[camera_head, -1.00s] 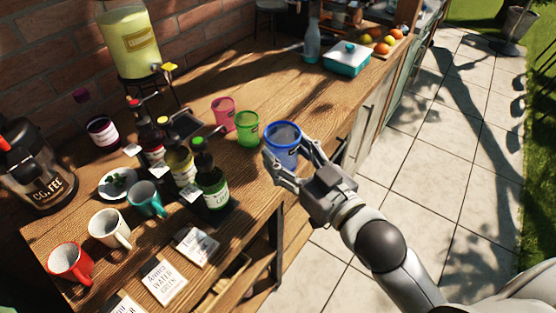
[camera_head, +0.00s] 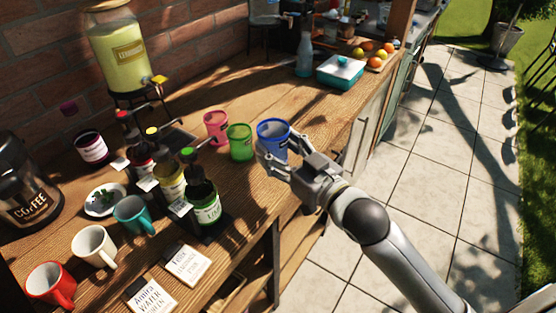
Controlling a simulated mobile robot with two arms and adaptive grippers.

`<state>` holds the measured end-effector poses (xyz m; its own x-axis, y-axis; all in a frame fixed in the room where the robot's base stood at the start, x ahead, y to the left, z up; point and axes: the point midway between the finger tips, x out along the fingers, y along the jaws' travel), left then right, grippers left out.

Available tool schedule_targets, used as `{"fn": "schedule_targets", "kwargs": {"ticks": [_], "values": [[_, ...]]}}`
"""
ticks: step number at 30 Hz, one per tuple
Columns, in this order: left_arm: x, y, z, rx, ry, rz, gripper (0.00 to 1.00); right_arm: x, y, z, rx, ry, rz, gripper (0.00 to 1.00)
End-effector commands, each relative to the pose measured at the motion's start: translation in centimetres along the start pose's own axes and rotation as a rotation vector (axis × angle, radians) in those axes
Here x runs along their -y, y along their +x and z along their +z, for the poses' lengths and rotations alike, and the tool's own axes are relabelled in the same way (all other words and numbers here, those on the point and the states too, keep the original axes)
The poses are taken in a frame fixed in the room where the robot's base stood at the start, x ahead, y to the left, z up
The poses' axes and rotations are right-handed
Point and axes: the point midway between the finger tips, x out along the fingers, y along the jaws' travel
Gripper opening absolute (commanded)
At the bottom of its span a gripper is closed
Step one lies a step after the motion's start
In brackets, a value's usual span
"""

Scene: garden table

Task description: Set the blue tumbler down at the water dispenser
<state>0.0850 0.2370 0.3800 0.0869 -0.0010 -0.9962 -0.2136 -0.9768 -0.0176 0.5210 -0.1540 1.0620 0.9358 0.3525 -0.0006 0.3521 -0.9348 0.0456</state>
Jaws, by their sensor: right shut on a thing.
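The blue tumbler (camera_head: 273,134) is upright near the front edge of the wooden table, to the right of the green tumbler. My right gripper (camera_head: 272,158) is shut on the blue tumbler, its fingers around the side of it. I cannot tell whether the tumbler's base touches the table. The water dispenser (camera_head: 122,50), a glass jar of yellow liquid with a yellow tap (camera_head: 159,79), stands on a dark stand at the back left by the brick wall. My left gripper is not in view.
A pink tumbler (camera_head: 216,125) and a green tumbler (camera_head: 240,142) stand left of the blue one. Several syrup bottles (camera_head: 203,200) with pumps stand in front of the dispenser. Mugs (camera_head: 93,246) and cards (camera_head: 187,264) lie front left. The table (camera_head: 310,105) is clear behind the tumblers.

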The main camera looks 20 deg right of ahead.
Motion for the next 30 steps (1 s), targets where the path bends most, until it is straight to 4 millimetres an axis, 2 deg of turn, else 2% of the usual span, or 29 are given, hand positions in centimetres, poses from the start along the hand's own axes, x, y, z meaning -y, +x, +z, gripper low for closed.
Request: {"fn": "schedule_targets", "kwargs": {"ticks": [3,6,10,17,21,23,26,30], "values": [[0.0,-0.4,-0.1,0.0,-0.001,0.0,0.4,-1.6,2.0,1.0,0.001,-0.003,0.002,0.3],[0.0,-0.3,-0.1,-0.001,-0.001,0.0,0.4,-2.2,3.1,3.1,0.004,0.0,0.001,0.3],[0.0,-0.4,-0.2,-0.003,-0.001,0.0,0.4,-3.0,4.3,4.8,0.001,0.0,0.001,0.3],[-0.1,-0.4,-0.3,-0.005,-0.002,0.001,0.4,-3.5,5.1,6.0,0.0,0.0,0.0,0.3],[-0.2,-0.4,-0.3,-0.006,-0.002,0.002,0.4,-4.2,6.0,7.5,0.002,-0.001,0.001,0.3],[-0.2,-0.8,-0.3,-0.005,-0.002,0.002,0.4,-3.9,5.8,8.7,0.006,0.002,0.0,0.3],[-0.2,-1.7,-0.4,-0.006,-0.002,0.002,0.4,-3.9,5.8,9.1,0.002,0.0,0.0,0.3],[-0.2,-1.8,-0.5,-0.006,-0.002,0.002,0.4,-3.8,5.8,9.8,0.0,-0.001,-0.001,0.3]]}}
